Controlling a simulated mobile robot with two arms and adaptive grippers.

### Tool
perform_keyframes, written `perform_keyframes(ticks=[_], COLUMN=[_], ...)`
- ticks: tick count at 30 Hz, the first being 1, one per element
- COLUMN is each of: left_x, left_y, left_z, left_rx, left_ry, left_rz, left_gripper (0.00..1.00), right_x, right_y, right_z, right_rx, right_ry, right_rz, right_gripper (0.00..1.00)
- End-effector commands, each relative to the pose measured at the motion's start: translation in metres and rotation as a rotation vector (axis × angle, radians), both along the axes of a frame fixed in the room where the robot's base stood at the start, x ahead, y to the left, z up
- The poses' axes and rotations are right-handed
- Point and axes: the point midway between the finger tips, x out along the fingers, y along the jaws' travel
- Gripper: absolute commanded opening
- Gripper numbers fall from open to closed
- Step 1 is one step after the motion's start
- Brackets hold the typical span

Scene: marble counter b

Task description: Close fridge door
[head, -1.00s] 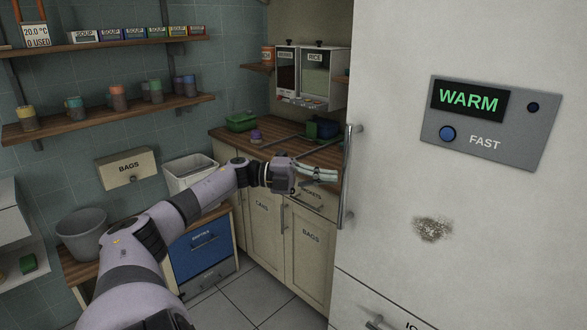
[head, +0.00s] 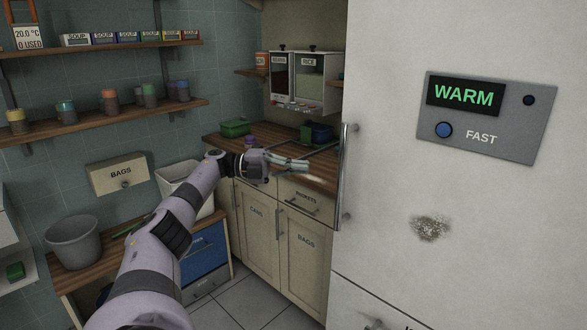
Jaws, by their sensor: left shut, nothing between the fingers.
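The white fridge door (head: 390,170) fills the right side of the head view, with its front facing me. Its long vertical metal handle (head: 345,175) is on the door's left edge. The door looks flush in its frame, though its far edge is hidden. My left gripper (head: 305,164) is shut and empty, over the wooden counter to the left of the handle, apart from it. My right gripper is not in view.
A panel (head: 480,115) reading WARM is on the fridge. The counter (head: 320,172) holds a green container (head: 236,128). Cabinets (head: 256,235) stand below it. A grey bucket (head: 73,241) and a white bin (head: 178,185) are at left. Floor (head: 270,305) is clear.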

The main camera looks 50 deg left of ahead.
Motion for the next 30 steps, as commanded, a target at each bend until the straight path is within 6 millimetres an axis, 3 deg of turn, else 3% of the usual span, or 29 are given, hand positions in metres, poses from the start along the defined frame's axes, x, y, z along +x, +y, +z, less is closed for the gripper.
perform_keyframes(ticks=[10,30], left_x=[0.001,-0.001], left_y=[0.018,0.021], left_z=[-0.001,0.000], left_rx=[0.000,-0.001], left_ry=[-0.004,0.001], left_rz=[0.004,-0.001], left_gripper=[0.00,0.00], right_x=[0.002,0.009], right_y=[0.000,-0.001], right_z=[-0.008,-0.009], right_rx=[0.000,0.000], right_ry=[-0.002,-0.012], right_rz=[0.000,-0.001], right_gripper=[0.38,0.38])
